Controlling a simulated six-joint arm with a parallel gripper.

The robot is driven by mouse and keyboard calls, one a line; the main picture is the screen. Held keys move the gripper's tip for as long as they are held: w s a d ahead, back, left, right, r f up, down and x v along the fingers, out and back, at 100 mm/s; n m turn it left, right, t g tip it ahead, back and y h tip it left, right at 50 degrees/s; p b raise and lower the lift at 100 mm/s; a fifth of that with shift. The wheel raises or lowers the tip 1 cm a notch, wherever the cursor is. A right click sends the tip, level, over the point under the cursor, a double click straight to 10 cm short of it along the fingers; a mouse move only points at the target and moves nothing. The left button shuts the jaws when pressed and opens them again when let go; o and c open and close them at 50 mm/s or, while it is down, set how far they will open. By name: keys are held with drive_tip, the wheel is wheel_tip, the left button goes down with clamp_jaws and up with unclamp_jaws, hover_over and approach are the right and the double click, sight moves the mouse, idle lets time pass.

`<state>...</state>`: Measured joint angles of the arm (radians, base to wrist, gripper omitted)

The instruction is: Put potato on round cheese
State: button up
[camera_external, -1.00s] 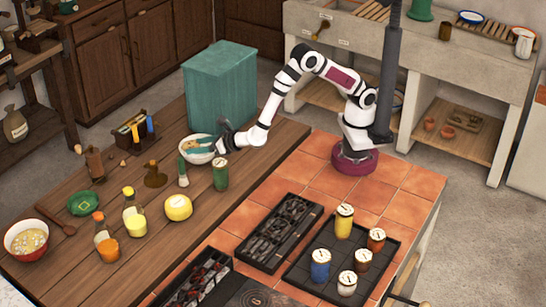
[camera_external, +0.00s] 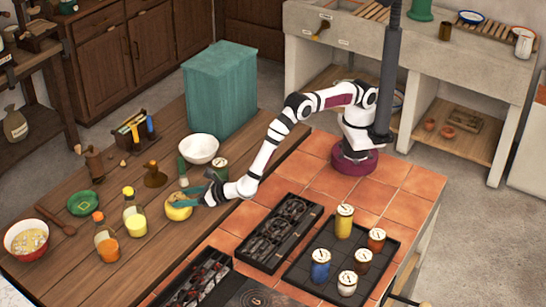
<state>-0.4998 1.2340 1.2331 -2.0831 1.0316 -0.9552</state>
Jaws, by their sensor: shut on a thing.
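The round cheese (camera_external: 178,213) is a yellow wheel on the wooden table, at the table's middle near the tiled part. My gripper (camera_external: 182,196), with dark teal fingers, is right over the cheese and covers part of its top. It is shut on the potato, which is small and mostly hidden between the fingers. I cannot tell whether the potato touches the cheese.
Yellow-capped (camera_external: 134,215) and orange-capped (camera_external: 105,240) bottles stand to the left. A green plate (camera_external: 83,203) lies farther left. Black trays (camera_external: 340,265) lie on the tiles.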

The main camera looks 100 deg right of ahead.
drive_tip(key=o, duration=1.4)
drive_tip(key=shift+f, duration=0.1)
